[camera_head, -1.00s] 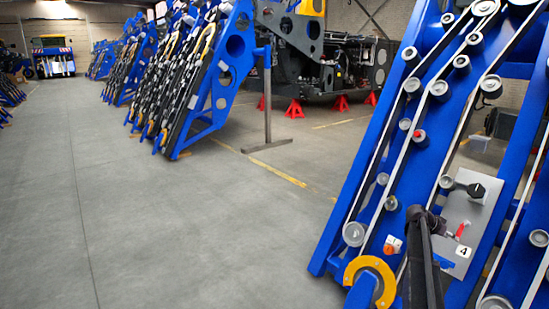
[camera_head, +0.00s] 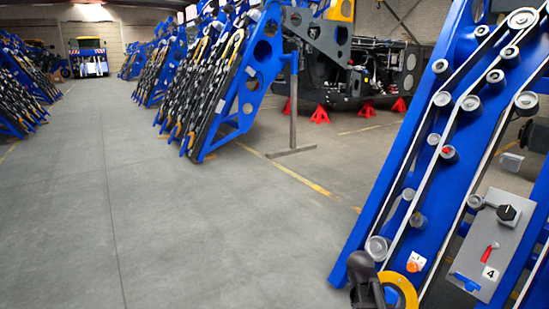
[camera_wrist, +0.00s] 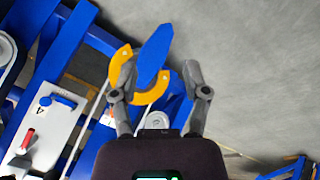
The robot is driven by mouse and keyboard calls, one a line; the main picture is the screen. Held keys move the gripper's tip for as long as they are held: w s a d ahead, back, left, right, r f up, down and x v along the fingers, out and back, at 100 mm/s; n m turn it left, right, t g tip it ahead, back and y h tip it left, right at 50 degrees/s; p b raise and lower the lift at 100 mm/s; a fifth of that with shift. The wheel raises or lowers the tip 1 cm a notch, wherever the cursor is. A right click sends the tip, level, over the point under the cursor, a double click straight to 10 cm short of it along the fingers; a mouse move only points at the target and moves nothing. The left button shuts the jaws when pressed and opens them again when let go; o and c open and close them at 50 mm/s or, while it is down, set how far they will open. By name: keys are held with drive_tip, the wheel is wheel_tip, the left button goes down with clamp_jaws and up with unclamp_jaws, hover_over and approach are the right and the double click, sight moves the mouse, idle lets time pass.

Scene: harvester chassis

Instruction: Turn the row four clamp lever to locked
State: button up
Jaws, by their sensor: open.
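A grey control plate (camera_head: 503,238) with a "4" label (camera_head: 490,272) is fixed to the blue frame at the right of the head view. It carries a black knob (camera_head: 508,213), a red lever (camera_head: 489,251) and a blue handle (camera_head: 466,281). In the wrist view the plate (camera_wrist: 60,127), red lever (camera_wrist: 27,138) and blue handle (camera_wrist: 60,101) are at the left. I cannot tell from the plate which position means locked. My gripper (camera_wrist: 160,76) is open and empty, left of the plate in the head view, with a yellow ring (camera_wrist: 148,97) showing beyond its fingers.
The blue frame (camera_head: 445,192) carries several grey rollers and pale belts. The yellow ring (camera_head: 405,289) is at the frame's foot. Grey floor (camera_head: 200,230) is clear to the left.

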drive_tip(key=s+a+r+n+y+p, duration=0.2)
drive_tip(key=s+a+n+y, duration=0.1)
drive_tip(key=s+a, duration=0.6)
wheel_tip(320, 180, up, 37)
drive_tip(key=w+a+p, duration=0.1)
drive_tip(key=p, duration=3.6)
drive_tip(key=shift+f+g, duration=0.15)
drive_tip(key=shift+g, duration=0.15)
